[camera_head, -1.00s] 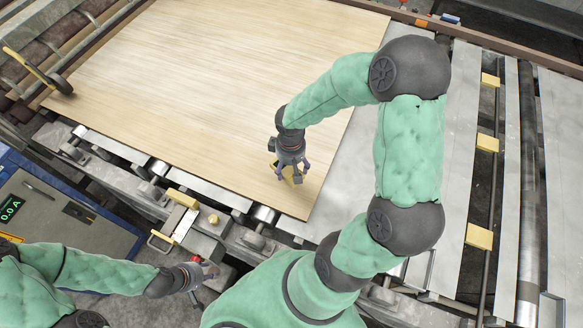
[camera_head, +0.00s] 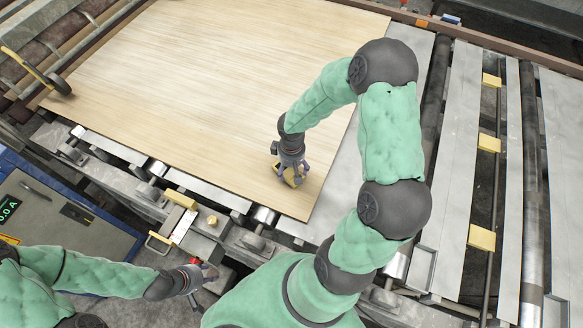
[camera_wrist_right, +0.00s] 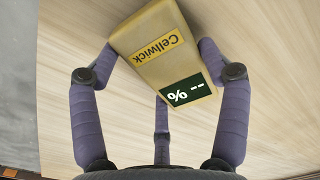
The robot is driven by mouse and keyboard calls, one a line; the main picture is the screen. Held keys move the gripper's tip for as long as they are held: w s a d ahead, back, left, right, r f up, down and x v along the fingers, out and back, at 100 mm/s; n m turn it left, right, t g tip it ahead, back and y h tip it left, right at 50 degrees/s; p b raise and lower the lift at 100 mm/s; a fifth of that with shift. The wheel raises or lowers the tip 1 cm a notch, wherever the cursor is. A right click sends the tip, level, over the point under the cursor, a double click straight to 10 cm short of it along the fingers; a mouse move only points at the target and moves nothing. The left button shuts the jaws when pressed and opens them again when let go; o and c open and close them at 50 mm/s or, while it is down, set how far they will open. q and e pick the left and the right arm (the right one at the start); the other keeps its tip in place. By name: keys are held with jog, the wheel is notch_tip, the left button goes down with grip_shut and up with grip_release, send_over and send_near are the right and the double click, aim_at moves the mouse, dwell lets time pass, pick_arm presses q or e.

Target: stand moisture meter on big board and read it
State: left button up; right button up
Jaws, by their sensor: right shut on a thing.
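The big board (camera_head: 200,80) is a pale wood veneer sheet lying flat across the upper left of the head view. The moisture meter (camera_head: 293,178) is a yellow block near the board's front right corner. In the right wrist view the meter (camera_wrist_right: 157,45) has a "Cellwick" label and a dark display (camera_wrist_right: 187,92) with dashes and a % sign. My right gripper (camera_head: 290,172) is shut on the meter, its purple fingers around the sides. Whether the meter's base touches the board is hidden. My left gripper (camera_head: 207,274) is open and empty, low in front of the rollers.
A metal roller frame (camera_head: 130,172) runs along the board's front edge. Grey slats with yellow blocks (camera_head: 481,237) lie to the right. A bench panel (camera_head: 60,215) with a green-lit "0.0 A" readout stands at lower left. A yellow-handled wheeled tool (camera_head: 40,72) rests at the board's left edge.

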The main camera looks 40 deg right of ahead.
jog(key=o, duration=1.3)
jog(key=shift+f, duration=0.1)
jog(key=shift+c, duration=0.2)
jog(key=shift+r, duration=0.3)
notch_tip(320, 180, up, 12)
jog(key=p, duration=0.3)
jog(key=shift+f, duration=0.15)
